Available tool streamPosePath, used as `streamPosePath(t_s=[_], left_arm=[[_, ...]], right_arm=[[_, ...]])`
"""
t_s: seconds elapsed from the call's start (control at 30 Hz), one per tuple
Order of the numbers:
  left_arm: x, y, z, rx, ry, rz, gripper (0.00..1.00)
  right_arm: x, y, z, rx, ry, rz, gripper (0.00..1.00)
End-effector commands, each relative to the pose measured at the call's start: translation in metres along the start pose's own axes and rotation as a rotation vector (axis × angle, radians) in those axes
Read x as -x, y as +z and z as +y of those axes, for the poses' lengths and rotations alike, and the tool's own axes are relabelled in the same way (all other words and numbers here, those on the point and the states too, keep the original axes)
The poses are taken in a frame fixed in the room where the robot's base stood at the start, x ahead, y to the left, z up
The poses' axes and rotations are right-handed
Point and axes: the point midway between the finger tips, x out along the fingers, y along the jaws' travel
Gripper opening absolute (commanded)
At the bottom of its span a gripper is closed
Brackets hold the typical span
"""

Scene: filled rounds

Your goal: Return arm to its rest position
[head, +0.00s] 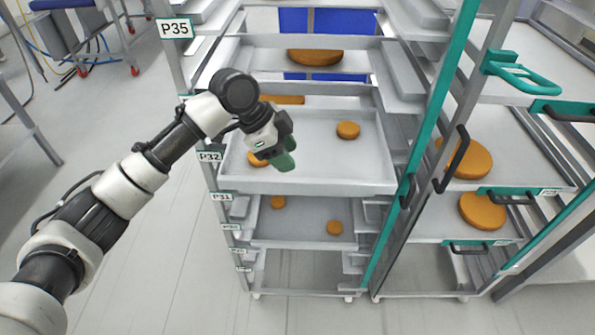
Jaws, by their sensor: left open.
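My left arm comes in from the left, and its gripper (285,155) with green fingers is in front of the rack, over the tray labelled P32 (345,180). The gripper is open, and nothing shows between its fingers. On that tray an orange-brown round (348,130) lies to the right of the gripper. Another round (258,159) lies to the left, partly hidden by the gripper. An orange piece (283,99) shows at the tray's back, partly hidden by the arm. My right gripper is not in view.
A lower tray (305,215) holds two small rounds (278,202) (334,227). A large round (315,57) lies on an upper shelf. A neighbouring rack at right holds large rounds (482,211) and has black handles (455,160) and a green handle (522,75). Floor (170,260) at left is clear.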

Motion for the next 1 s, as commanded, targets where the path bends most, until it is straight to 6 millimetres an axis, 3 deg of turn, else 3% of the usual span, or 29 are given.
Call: streamPosePath(t_s=[0.2,0.43,0.57,0.67,0.8,1.0], left_arm=[[0.026,0.000,0.000,-0.002,-0.002,0.001,0.47],[0.025,0.001,0.003,0.005,0.002,0.000,0.47],[-0.005,0.010,0.021,0.044,0.001,0.008,0.47],[-0.038,0.022,0.044,0.109,-0.014,0.021,0.47],[-0.075,0.042,0.080,0.241,-0.063,0.043,0.47],[-0.107,0.082,0.138,0.514,-0.168,0.056,0.47]], right_arm=[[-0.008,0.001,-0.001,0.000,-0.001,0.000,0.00],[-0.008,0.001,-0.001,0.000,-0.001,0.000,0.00],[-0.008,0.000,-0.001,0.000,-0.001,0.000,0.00],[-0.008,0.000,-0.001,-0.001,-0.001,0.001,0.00],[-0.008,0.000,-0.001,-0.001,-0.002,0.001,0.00],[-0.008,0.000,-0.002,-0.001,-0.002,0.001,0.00]])
